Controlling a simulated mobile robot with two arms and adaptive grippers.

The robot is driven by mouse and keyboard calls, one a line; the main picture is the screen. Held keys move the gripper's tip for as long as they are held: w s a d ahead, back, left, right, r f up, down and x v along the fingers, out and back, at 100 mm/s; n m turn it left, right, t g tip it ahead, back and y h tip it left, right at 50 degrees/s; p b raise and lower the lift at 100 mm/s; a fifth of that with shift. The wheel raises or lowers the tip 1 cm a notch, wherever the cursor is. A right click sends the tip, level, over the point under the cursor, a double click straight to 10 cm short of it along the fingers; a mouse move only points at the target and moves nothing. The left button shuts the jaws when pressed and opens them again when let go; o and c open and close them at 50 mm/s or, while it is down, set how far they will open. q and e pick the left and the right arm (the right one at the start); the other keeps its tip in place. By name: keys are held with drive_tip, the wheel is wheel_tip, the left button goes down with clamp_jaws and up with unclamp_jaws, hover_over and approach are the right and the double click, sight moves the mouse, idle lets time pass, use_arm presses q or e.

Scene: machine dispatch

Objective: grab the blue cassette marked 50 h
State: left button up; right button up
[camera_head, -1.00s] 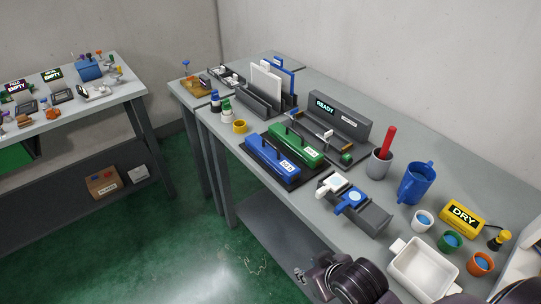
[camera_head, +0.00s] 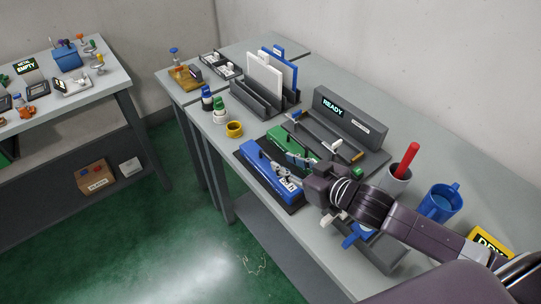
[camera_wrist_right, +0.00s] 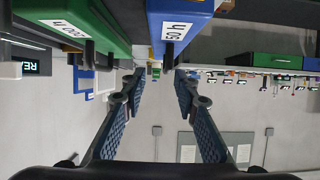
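The blue cassette (camera_head: 258,163) lies in a dark holder near the front edge of the table. Its white label reads 50 h in the right wrist view (camera_wrist_right: 178,28). A green cassette (camera_head: 284,140) lies beside it on the far side; its label appears to read 200 h in the wrist view (camera_wrist_right: 72,30). My right gripper (camera_head: 288,166) is over the label end of the cassettes and partly hides them. In the wrist view the right gripper (camera_wrist_right: 160,80) is open, its fingers apart with nothing between them. My left gripper is not in view.
A dark READY station (camera_head: 345,112) stands behind the cassettes.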

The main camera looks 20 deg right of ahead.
sight(272, 160)
drive_tip(key=shift+w+a+p, duration=0.5)
drive_tip(key=shift+a, duration=0.4)
drive_tip(key=p+x, duration=0.1)
drive_tip(key=x, duration=0.1)
drive_tip(key=shift+w, duration=0.35)
drive_tip(key=shift+x, duration=1.15)
drive_tip(key=shift+f, duration=0.2)
drive_tip(key=shift+s, duration=0.1)
drive_tip(key=c, duration=0.5)
drive_tip(key=shift+c, duration=1.3)
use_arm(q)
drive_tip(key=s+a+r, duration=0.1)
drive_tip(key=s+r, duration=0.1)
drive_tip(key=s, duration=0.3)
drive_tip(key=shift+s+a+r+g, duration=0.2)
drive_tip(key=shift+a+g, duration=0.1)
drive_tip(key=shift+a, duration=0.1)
use_arm(e)
clamp_jaws()
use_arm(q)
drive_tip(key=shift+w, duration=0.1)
